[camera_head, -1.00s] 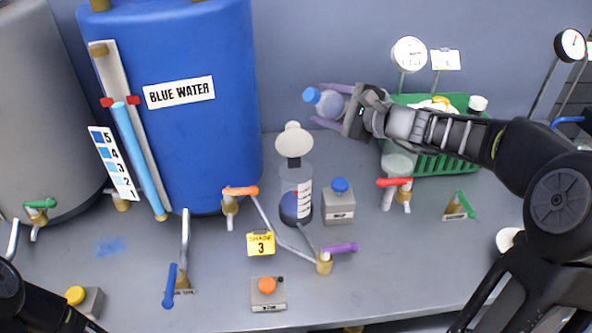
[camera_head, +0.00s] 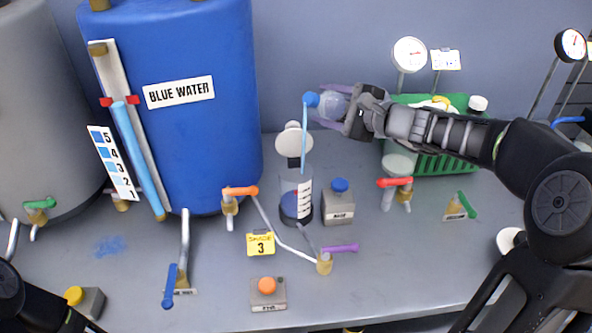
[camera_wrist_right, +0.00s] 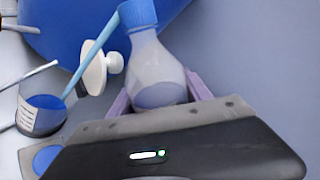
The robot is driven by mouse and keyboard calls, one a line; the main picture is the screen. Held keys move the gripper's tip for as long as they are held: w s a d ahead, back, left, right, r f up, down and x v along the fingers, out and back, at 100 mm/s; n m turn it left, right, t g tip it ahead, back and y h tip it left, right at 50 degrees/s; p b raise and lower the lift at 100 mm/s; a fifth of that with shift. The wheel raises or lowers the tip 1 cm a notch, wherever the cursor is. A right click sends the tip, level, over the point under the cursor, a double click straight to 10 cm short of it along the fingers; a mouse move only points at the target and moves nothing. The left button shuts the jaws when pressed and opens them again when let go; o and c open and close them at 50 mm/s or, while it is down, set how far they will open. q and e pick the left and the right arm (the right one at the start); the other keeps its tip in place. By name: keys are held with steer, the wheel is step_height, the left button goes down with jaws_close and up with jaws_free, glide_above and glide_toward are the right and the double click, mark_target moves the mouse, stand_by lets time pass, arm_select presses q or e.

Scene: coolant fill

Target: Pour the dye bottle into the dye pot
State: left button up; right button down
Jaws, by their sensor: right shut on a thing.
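The dye bottle (camera_head: 333,106), a pale clear bottle with a blue cap end, is gripped by my right gripper (camera_head: 328,106) and lies tipped to the left above the bench. It also shows in the right wrist view (camera_wrist_right: 157,72), between the purple fingers. A light blue stream (camera_head: 304,135) runs from its cap end down to the mouth of the dye pot (camera_head: 296,188). The pot is a clear cylinder with a white scale and dark blue liquid low inside; its white lid (camera_head: 293,140) stands raised behind. My left gripper is out of view; only part of the arm shows at lower left.
A grey button box with a blue button (camera_head: 338,205) stands right of the pot. Valves with orange (camera_head: 240,191) and purple (camera_head: 340,248) handles are close by. A green basket (camera_head: 445,160) is behind my right forearm. The large blue tank (camera_head: 190,130) stands at left.

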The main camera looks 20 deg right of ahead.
stand_by(0.9)
steer(key=shift+w+d+r+n+h+p, duration=0.1)
steer(key=shift+d+r+n+h+p, duration=0.1)
steer(key=shift+r+n, duration=0.2)
steer(key=shift+d+r+n+h+p, duration=0.1)
steer(key=shift+r+n+h+p, duration=0.15)
steer(key=shift+n, duration=0.25)
stand_by(2.9)
steer(key=shift+a+f+m+y+b, duration=0.15)
steer(key=shift+f+m+y+b, duration=0.1)
steer(key=shift+f+m+b, duration=0.25)
steer(key=shift+a+f+m+y+b, duration=0.2)
steer(key=shift+f+m+b, duration=0.1)
steer(key=shift+f+b, duration=0.35)
steer(key=shift+a+r+m+y+p, duration=0.35)
steer(key=shift+r+m+p, duration=0.45)
steer(key=shift+p, duration=0.15)
steer(key=shift+f, duration=0.1)
steer(key=shift+s, duration=0.25)
